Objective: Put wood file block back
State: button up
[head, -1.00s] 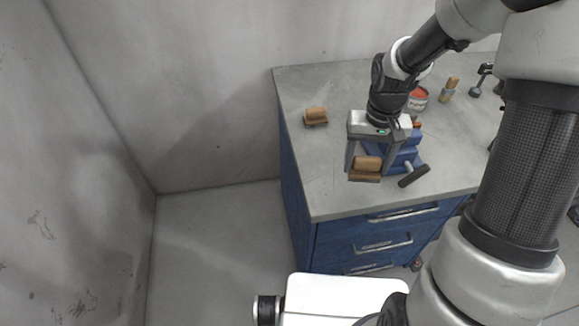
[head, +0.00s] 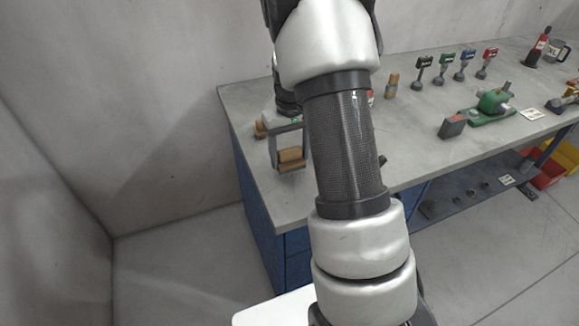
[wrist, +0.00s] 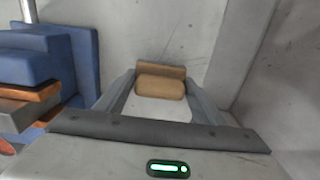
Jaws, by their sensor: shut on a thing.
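A tan and brown wood file block (head: 291,158) is held between the fingers of my gripper (head: 290,163), low over the left part of the bench top. In the wrist view the wood file block (wrist: 160,85) sits between the fingertips of my gripper (wrist: 160,95), which are shut on it. Whether it touches the bench is unclear.
The grey bench (head: 240,110) has its left edge close to the gripper. A blue vise (wrist: 45,60) stands at left in the wrist view; my arm mostly hides it in the head view. Green-topped equipment (head: 492,102) and several handled tools (head: 447,66) stand right.

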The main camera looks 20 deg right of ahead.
aim_at(290, 165)
jog(key=shift+f, duration=2.1)
jog(key=o, duration=1)
jog(key=shift+o, duration=0.2)
